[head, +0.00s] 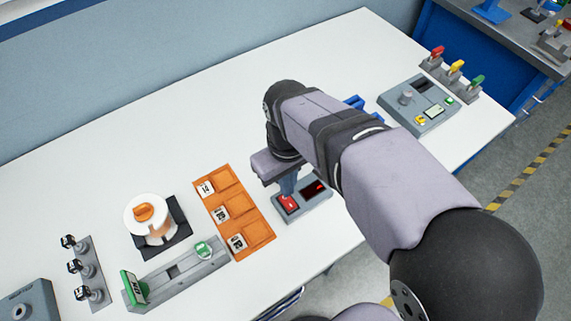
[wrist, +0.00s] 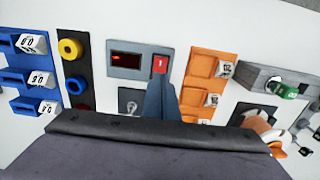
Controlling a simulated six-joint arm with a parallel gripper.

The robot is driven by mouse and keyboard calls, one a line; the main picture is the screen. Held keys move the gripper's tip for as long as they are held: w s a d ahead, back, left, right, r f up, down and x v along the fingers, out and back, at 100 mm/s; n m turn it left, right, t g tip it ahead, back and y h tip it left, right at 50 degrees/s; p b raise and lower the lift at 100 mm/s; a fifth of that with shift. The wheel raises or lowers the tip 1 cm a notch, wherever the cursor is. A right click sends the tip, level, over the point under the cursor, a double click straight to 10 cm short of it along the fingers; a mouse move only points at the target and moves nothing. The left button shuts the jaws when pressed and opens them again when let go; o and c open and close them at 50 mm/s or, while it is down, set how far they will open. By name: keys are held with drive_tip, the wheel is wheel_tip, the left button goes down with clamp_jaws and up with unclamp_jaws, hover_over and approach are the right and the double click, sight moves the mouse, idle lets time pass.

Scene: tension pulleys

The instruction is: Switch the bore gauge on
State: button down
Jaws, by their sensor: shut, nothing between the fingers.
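The bore gauge, which I take to be the grey box (head: 312,208) with a dark display and a red switch, lies near the table's front edge. It also shows in the wrist view (wrist: 141,74). Its display (wrist: 125,61) has a small red mark, too small to read. The red switch (wrist: 160,63) is on the side next to the orange tray. My gripper (head: 288,193) points down with its blue fingers shut and empty. In the wrist view the fingertips (wrist: 160,84) are at the near edge of the switch; I cannot tell whether they touch it.
An orange tray (head: 248,225) with numbered white blocks lies close to the left. Further left are a white-and-orange cylinder (head: 148,215) and a grey rail fixture (head: 180,275). A grey control box (head: 425,105) stands at the far right. The table behind the orange tray is bare.

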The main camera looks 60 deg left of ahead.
drive_tip(key=shift+a+r+p, duration=0.1)
drive_tip(key=shift+r+p, duration=0.5)
drive_tip(key=shift+r, duration=0.15)
wheel_tip(320, 180, up, 12)
drive_tip(key=a, duration=0.1)
drive_tip(key=shift+a+r, duration=0.15)
drive_tip(key=shift+a, duration=0.2)
drive_tip(key=shift+a, duration=0.1)
